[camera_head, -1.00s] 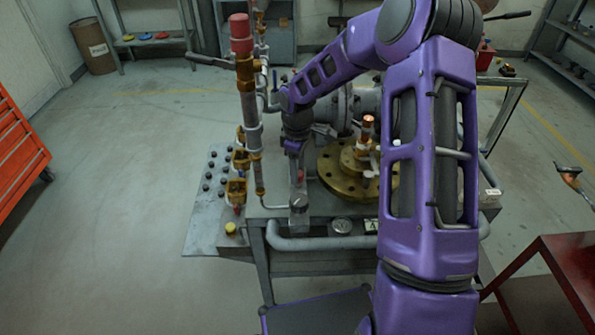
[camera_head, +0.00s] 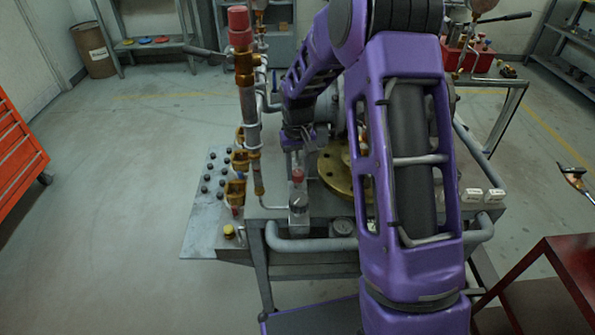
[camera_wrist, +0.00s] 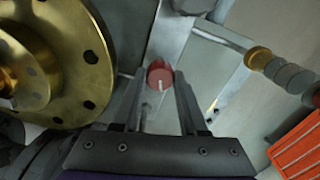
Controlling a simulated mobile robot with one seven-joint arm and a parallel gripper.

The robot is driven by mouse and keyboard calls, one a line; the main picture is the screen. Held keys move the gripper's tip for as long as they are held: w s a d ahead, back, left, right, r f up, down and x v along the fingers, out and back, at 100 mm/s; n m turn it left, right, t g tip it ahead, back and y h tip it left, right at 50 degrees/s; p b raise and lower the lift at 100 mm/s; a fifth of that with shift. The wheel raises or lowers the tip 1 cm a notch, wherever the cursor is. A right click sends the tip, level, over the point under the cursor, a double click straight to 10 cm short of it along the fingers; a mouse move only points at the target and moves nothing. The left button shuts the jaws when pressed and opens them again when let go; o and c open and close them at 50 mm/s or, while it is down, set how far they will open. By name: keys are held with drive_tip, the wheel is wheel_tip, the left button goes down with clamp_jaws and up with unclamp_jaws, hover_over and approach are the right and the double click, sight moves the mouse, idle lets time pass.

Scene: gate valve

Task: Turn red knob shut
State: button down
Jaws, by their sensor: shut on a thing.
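The red knob (camera_head: 297,175) sits on top of a grey metal fitting (camera_head: 299,203) at the front of the valve bench. In the wrist view the red knob (camera_wrist: 160,75) shows a pale line on its face. My gripper (camera_wrist: 160,78) has one finger on each side of the knob and is shut on it. In the head view my gripper (camera_head: 297,163) comes down from above onto the knob, and its fingers are small and partly hard to make out.
A brass flange (camera_head: 336,175) stands close beside the knob, partly behind my arm; it also fills the left of the wrist view (camera_wrist: 75,60). A vertical copper and grey pipe with a red top (camera_head: 240,30) rises to the left. A grey pipe rail (camera_head: 310,243) runs along the bench front.

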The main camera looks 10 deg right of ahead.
sight(298, 172)
drive_tip(key=shift+m, duration=2.1)
drive_tip(key=shift+c, duration=2.2)
unclamp_jaws()
wheel_tip(298, 172, up, 18)
drive_tip(key=p, duration=0.1)
drive_tip(key=shift+f, duration=0.25)
